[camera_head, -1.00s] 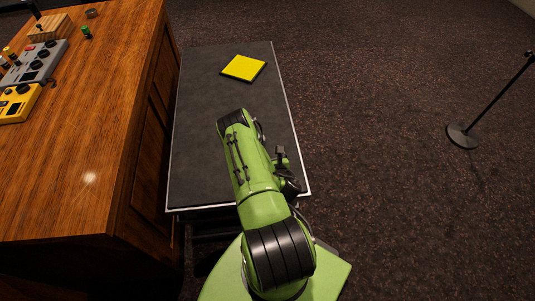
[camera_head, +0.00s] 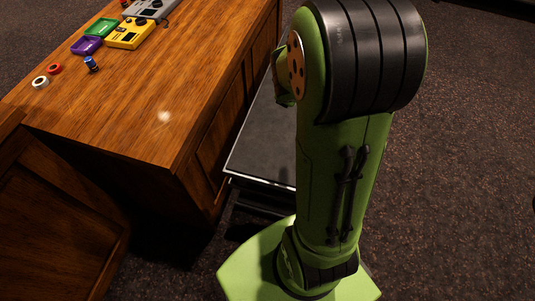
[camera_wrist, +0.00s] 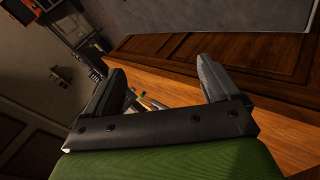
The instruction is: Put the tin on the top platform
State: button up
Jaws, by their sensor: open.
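I cannot pick out a tin for certain in either view. The gripper itself is not in the head view.
The wooden desk (camera_head: 175,100) holds a yellow control box (camera_head: 130,33), a grey box (camera_head: 150,8), purple (camera_head: 87,46) and green (camera_head: 101,27) trays, a blue knob-like item (camera_head: 91,64), and red (camera_head: 54,68) and white (camera_head: 40,82) rings. Floor is clear at right.

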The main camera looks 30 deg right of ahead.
jog(key=s+a+r+m+y, duration=0.3)
jog(key=s+a+r, duration=0.3)
jog(key=a, duration=0.5)
jog(key=s+a+r+m+g+y, duration=0.1)
jog(key=s+a+r+m+y, duration=0.1)
jog(key=s+a, duration=0.6)
jog(key=s, duration=0.5)
jog(key=shift+s+a+r+m+g+y, duration=0.15)
jog(key=shift+s+a+m+g+y, duration=0.15)
jog(key=shift+s+a+m, duration=0.1)
jog(key=shift+w, duration=0.1)
notch_tip(320, 180, up, 6)
jog(key=p, duration=0.5)
jog(key=shift+p, duration=0.4)
